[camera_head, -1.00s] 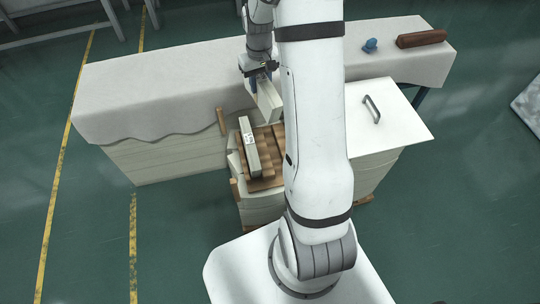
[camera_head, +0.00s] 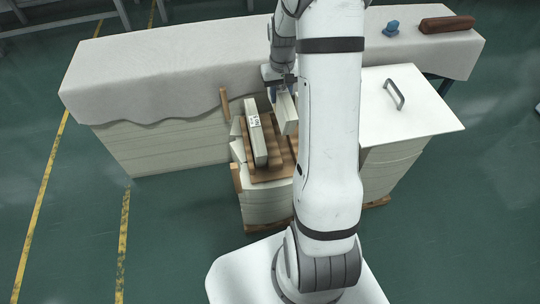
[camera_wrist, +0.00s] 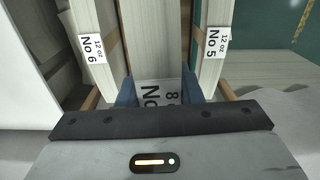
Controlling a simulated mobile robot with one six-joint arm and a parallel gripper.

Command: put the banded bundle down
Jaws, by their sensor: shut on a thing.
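My gripper (camera_wrist: 159,90) has blue fingers and is shut on a pale banded bundle (camera_head: 287,114), also in the wrist view (camera_wrist: 155,40). Its white label faces my gripper and is partly hidden; "No" and "8" show. In the head view, the held bundle is over the back right of a brown slatted wooden rack (camera_head: 258,174). A labelled pale bundle (camera_head: 261,150) lies on the rack to its left. In the wrist view, bundles labelled "12 oz No 6" (camera_wrist: 88,20) and "12 oz No 5" (camera_wrist: 215,20) flank the held one, with gaps. Contact beneath it is unclear.
A white lidded top with a handle (camera_head: 394,94) stands right of the rack. A long cloth-covered table (camera_head: 160,75) runs behind, bearing a blue object (camera_head: 391,28) and a brown roll (camera_head: 447,24). My arm hides the rack's right part.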

